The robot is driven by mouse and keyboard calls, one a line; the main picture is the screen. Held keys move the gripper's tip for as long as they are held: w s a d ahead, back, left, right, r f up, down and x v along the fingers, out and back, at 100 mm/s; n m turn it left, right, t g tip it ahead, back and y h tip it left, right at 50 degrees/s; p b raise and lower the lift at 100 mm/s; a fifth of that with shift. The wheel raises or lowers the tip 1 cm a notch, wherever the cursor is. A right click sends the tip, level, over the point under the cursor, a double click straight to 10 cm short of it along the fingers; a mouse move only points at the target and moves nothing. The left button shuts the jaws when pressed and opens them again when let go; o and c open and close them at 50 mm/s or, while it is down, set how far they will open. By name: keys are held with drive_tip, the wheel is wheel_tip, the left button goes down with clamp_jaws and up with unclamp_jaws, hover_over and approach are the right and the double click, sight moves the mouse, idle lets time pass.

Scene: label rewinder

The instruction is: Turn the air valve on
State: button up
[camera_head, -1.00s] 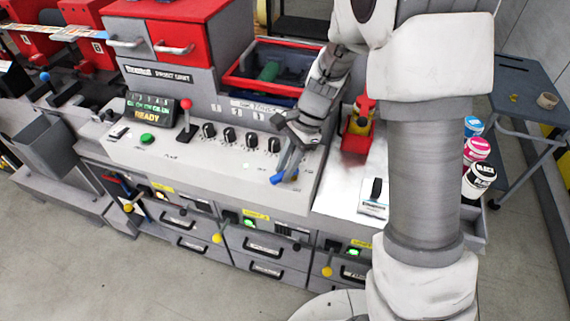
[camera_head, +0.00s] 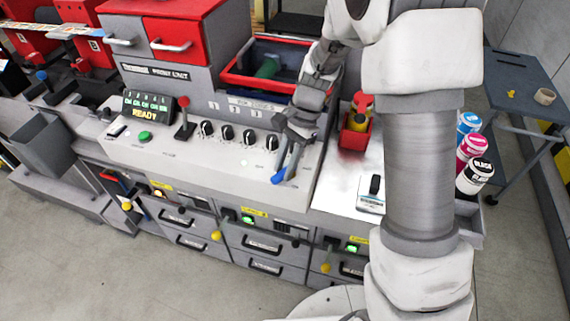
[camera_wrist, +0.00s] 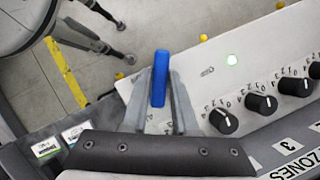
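The blue lever handle (camera_head: 278,177), which looks like the air valve's, stands at the front right end of the grey control console (camera_head: 210,158). In the wrist view the handle (camera_wrist: 159,78) lies between the two grey fingers of my gripper (camera_wrist: 161,88). The fingers lie close along both sides of it and look closed on it. My gripper (camera_head: 291,160) also shows in the head view, reaching down over the console's right end. The handle's base and pivot are hidden by the fingers.
Several black knobs (camera_head: 227,132) and a red-topped lever (camera_head: 184,119) are left of my gripper. A lit light (camera_wrist: 232,60) is close by. A red container (camera_head: 354,130) and ink pots (camera_head: 474,175) stand to the right. Yellow-knobbed levers (camera_head: 216,235) stick out below.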

drive_tip(key=o, duration=0.4)
drive_tip(key=shift+c, duration=0.2)
drive_tip(key=v, duration=1.7)
drive_tip(key=shift+r+b, duration=0.2)
drive_tip(key=shift+b, duration=0.2)
drive_tip(key=s+d+n+t+h+b, duration=0.1)
drive_tip(key=s+d+n+t, duration=0.2)
drive_tip(key=s, duration=0.7)
drive_tip(key=s+d+r+n+t+h+b, duration=0.1)
drive_tip(key=s+n+t, duration=0.4)
drive_tip(key=s, duration=0.5)
drive_tip(key=shift+s+d+r+n+t+h, duration=0.2)
drive_tip(key=shift+s+d+n+t+h, duration=0.15)
drive_tip(key=shift+d+n+h, duration=0.7)
